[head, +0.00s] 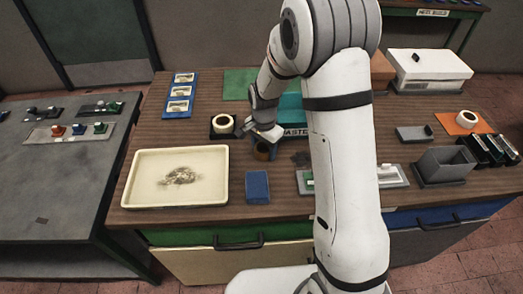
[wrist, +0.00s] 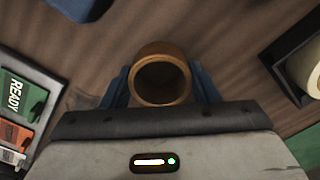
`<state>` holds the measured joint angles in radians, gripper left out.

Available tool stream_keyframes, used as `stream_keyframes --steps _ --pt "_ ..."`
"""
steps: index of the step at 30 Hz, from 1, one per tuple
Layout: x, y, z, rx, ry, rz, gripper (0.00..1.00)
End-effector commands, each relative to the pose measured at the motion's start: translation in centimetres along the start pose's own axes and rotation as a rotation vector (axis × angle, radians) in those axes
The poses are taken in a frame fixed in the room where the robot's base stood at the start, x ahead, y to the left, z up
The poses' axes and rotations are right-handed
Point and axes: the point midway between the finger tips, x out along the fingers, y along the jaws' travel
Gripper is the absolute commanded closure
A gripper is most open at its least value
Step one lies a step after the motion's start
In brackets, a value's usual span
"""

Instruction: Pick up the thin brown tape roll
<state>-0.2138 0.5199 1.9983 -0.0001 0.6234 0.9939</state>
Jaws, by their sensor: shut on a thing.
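The brown tape roll (head: 262,152) is small and ring-shaped. It is below the end of my arm in the head view, right of the cream tray. In the wrist view the brown tape roll (wrist: 161,99) sits between the two blue fingers of my gripper (wrist: 163,86), its open end facing the camera. My gripper (head: 263,139) is shut on it. Whether the roll touches the table or is slightly above it I cannot tell. Part of its far side is hidden by the gripper in the head view.
A cream tape roll (head: 222,123) sits on a black square behind the brown one. Another cream roll (head: 467,118) lies on an orange mat (head: 450,126) at right. The cream tray (head: 140,190) and a blue block (head: 257,186) are in front. A READY card (wrist: 20,92) shows nearby.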

Motion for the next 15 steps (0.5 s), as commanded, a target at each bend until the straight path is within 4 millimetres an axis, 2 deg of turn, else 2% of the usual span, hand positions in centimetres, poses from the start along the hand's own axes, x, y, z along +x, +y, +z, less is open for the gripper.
stream_keyframes --steps 1,5,11,15 --pt "0.0 0.0 0.0 0.0 0.0 0.0 0.58" --pt "0.0 0.0 0.0 0.0 0.0 0.0 0.69" --pt "-0.1 0.0 -0.1 0.001 0.0 -0.001 0.69" --pt "-1.0 -0.1 -0.1 0.001 0.002 -0.002 0.69"
